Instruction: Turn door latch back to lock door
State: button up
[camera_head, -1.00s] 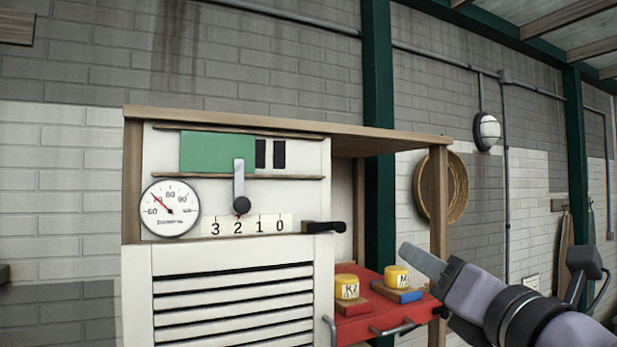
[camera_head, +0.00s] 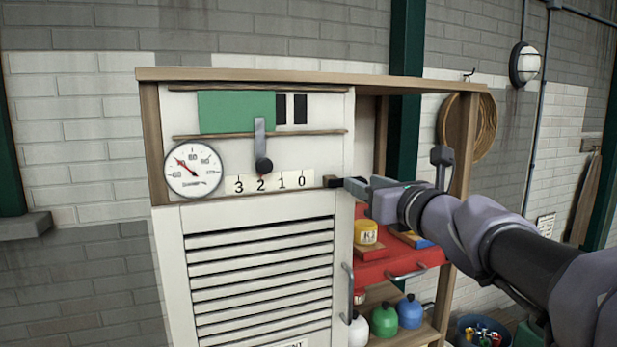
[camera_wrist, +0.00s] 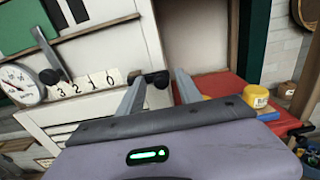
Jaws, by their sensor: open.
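The door latch (camera_head: 333,182) is a dark bar with a black knob, lying roughly horizontal above the top right corner of the white louvred door (camera_head: 262,228). The door looks shut. My gripper (camera_head: 360,183) is at the latch's right end in the head view and partly hides it. In the wrist view the latch knob (camera_wrist: 158,78) shows between the two grey fingers of my open gripper (camera_wrist: 161,76). I cannot tell whether either finger touches it.
A wooden post (camera_head: 463,150) stands close behind my arm. A gauge (camera_head: 193,169) and a lever (camera_head: 262,145) are on the left panel.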

jog(key=shift+w, duration=0.3)
jog(key=shift+c, duration=0.2)
grip_shut()
